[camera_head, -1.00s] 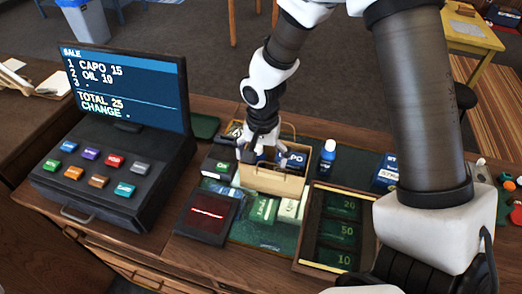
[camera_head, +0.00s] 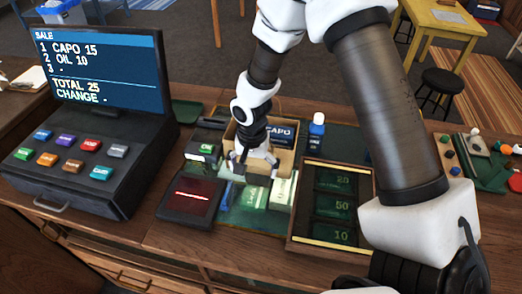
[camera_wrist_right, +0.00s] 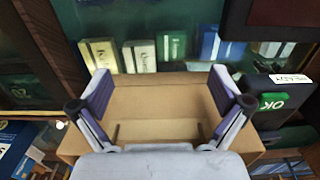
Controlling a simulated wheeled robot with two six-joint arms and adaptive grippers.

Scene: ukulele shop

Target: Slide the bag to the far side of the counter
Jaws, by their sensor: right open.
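The bag (camera_head: 286,160), an open-topped brown paper bag, stands upright on the counter (camera_head: 218,252) with a blue CAPO box (camera_head: 280,133) inside its top. My right gripper (camera_head: 252,166) is at the bag's near side, low, and hides part of its front face. In the right wrist view the bag (camera_wrist_right: 160,104) fills the middle, and the open fingers of the right gripper (camera_wrist_right: 160,82) stand apart across its width. I cannot tell whether they touch it. My left gripper is not in view.
The sale register (camera_head: 85,150) stands left, with a dark red-lit scanner pad (camera_head: 191,199) beside the bag. A cash tray (camera_head: 297,247) and a blue bottle (camera_head: 316,134) are right of it. Small boxes (camera_head: 281,193) lie close in front. A green mat edge shows behind the bag.

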